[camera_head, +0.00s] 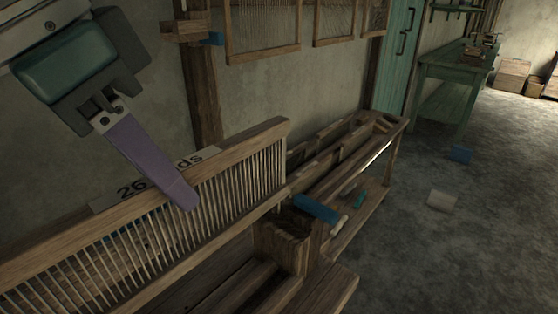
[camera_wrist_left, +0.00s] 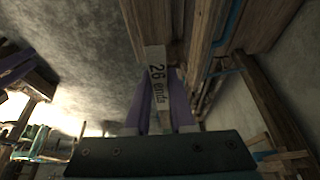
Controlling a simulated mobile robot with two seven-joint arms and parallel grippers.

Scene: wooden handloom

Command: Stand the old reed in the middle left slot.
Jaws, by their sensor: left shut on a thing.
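A long wooden reed (camera_head: 245,144), with a row of thin upright slats and a white label reading "26 ends", runs from lower left to the middle of the head view. My left gripper (camera_head: 182,194) is shut on it, and one purple finger lies over its near side. In the left wrist view, the two purple fingers straddle the labelled reed (camera_wrist_left: 150,25). A low wooden frame with long rails and gaps (camera_head: 345,150) stands behind the reed's right end. I cannot tell which gap is the middle left slot. A purple part at the left wrist view's edge may be my right gripper (camera_wrist_left: 17,73).
A wooden post (camera_head: 203,95) and hanging frames with threads (camera_head: 262,30) are by the back wall. A green table (camera_head: 455,65) stands far right. The floor on the right is mostly clear.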

